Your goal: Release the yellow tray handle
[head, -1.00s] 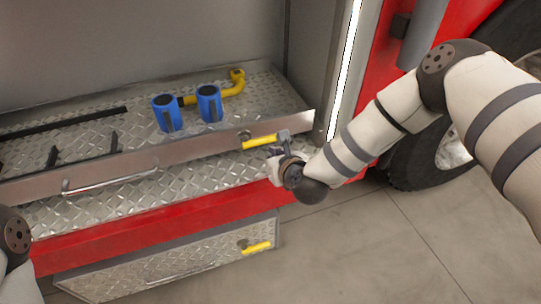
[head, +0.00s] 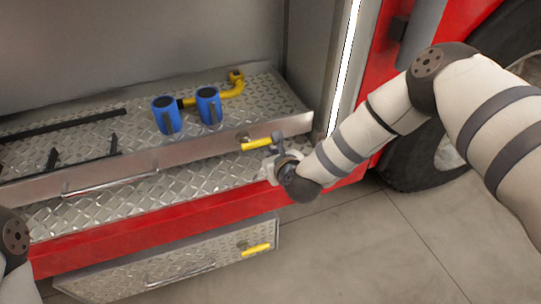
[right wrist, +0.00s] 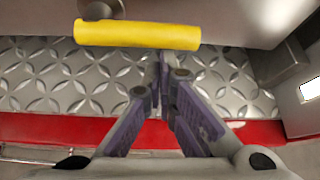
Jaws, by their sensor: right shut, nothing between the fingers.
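The yellow tray handle (head: 257,145) sits on the front face of the upper tray (head: 110,172), near its right end. In the right wrist view the handle (right wrist: 137,35) lies across the top, unobstructed along most of its length. My right gripper (head: 277,145) is at the handle's right end in the head view. In the right wrist view its fingers (right wrist: 163,65) meet together just below the handle, right of its middle, with nothing between them. Whether the tips touch the handle I cannot tell. My left gripper is out of view; only part of my left arm shows.
Two blue holders (head: 187,110) and a yellow bent pipe (head: 233,88) are on the tray. A long metal bar handle (head: 110,184) is on its front. A lower drawer (head: 120,279) has another yellow handle (head: 256,249). A wheel (head: 425,160) stands right; the floor (head: 370,250) is clear.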

